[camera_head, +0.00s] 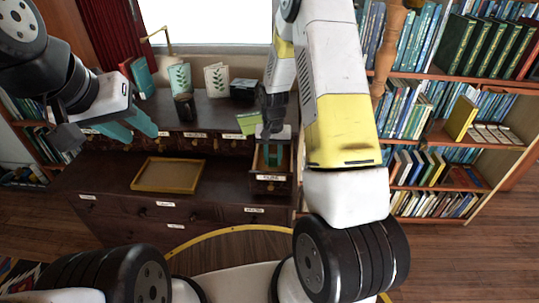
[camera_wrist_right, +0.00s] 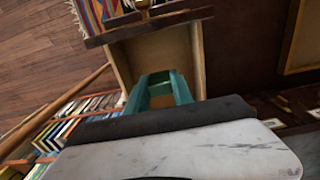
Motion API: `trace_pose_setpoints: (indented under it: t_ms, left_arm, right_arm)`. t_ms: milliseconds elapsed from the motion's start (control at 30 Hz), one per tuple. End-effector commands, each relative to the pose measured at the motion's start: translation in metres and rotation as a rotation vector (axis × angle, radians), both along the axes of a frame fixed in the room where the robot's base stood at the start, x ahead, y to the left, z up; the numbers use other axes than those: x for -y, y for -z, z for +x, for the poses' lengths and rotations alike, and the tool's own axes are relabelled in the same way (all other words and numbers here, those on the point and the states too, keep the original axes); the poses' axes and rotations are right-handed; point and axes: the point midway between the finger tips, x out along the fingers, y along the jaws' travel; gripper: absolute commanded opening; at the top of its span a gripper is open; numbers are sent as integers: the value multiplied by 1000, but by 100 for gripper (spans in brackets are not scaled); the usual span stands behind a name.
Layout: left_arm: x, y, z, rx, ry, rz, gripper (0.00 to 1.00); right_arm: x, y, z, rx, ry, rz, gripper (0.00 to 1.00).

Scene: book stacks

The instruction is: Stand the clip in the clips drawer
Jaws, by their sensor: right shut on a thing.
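The clips drawer (camera_head: 271,187) is pulled out at the right end of the dark desk and stands open. In the right wrist view, the drawer (camera_wrist_right: 118,66) shows its pale wooden inside. My right gripper (camera_head: 272,158) points down into the drawer, its teal fingers (camera_wrist_right: 158,84) inside the walls. It is shut on the clip, which the fingers mostly hide. A tan patch shows between the fingers; I cannot tell whether it is clip or drawer floor. My left gripper (camera_head: 130,130) is open and empty, above the left part of the desk.
A yellow-rimmed tray (camera_head: 167,175) lies on the desk left of the drawer. A dark cup (camera_head: 184,107), leaf-patterned cards (camera_head: 180,77) and a green card (camera_head: 249,122) stand on the upper shelf. Bookshelves (camera_head: 450,130) fill the right side. The desk front beside the tray is clear.

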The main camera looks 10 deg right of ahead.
Motion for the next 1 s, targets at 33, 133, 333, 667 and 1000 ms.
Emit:
trace_pose_setpoints:
  t_ms: [33, 133, 333, 667, 1000]
  left_arm:
    - [0, 0, 0, 0, 0, 0, 36]
    - [0, 0, 0, 0, 0, 0, 36]
    - [0, 0, 0, 0, 0, 0, 36]
    - [0, 0, 0, 0, 0, 0, 36]
    - [0, 0, 0, 0, 0, 0, 36]
  right_arm:
    - [0, 9, -1, -3, 0, 0, 0]
    - [0, 19, 0, 0, 0, 0, 0]
    - [0, 37, -1, -1, 1, -1, 0]
    - [0, 59, 0, 1, 3, 0, 0]
    - [0, 62, 0, 1, 2, 0, 50]
